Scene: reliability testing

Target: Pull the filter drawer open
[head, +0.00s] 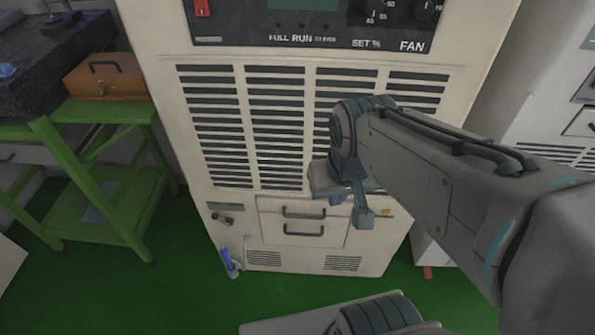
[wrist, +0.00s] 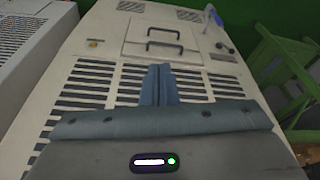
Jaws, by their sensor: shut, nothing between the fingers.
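The panel looks flush with the front. My gripper (wrist: 158,70) is shut and empty, over the vent slats and apart from the handles. In the head view my arm hides part of the slats and the right side of the lower front.
The cabinet's control panel (head: 310,22) is above the slats. A blue item (head: 229,263) is at its lower left corner. A green stand (head: 100,190) with an orange case (head: 105,76) is on the left. Another cabinet (head: 550,110) stands right. Green floor (head: 185,280) is open in front.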

